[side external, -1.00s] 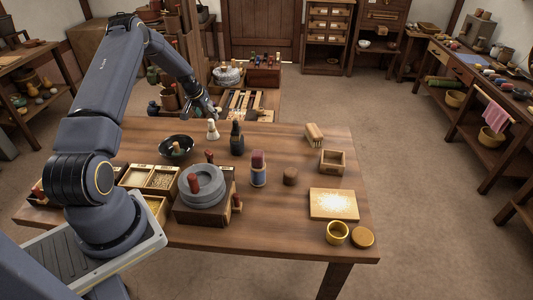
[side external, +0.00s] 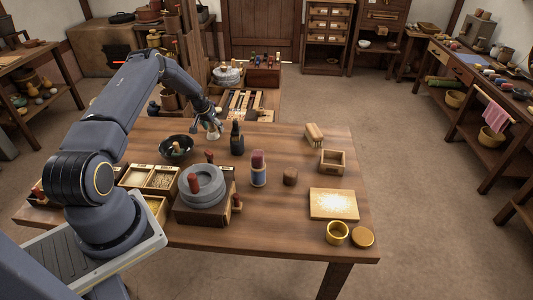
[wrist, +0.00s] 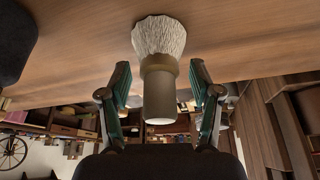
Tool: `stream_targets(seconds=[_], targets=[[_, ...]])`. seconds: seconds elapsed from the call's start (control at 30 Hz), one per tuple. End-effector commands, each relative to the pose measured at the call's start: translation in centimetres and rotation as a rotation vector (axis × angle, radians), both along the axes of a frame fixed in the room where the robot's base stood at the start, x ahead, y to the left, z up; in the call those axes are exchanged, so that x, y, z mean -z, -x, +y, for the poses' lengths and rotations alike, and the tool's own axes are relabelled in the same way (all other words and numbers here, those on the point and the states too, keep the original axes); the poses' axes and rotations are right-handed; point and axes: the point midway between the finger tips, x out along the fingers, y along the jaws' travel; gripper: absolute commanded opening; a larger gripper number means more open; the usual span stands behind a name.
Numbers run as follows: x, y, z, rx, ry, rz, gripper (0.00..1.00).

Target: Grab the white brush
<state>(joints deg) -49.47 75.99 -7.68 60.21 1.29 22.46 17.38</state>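The white brush (wrist: 159,40) stands on the wooden table, with pale bristles down on the surface and a grey-beige handle pointing toward me in the wrist view. In the side view the brush (side external: 212,133) shows small at the table's back edge, partly covered by my gripper. My gripper (wrist: 160,92) is open. Its two fingers stand on either side of the brush handle, with a visible gap on both sides.
A dark bottle (side external: 237,138) stands just right of the brush. A dark bowl (side external: 176,147) sits to its left, nearer the arm. The grey quern (side external: 203,187) is in front.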

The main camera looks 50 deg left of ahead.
Motion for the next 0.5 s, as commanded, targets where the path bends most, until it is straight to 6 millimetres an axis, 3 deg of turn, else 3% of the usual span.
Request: stream_targets(seconds=[0.07, 0.5], targets=[[-0.01, 0.0, 0.0, 0.0, 0.0, 0.0, 0.52], [-0.04, 0.0, 0.0, 0.0, 0.0, 0.0, 0.08]])
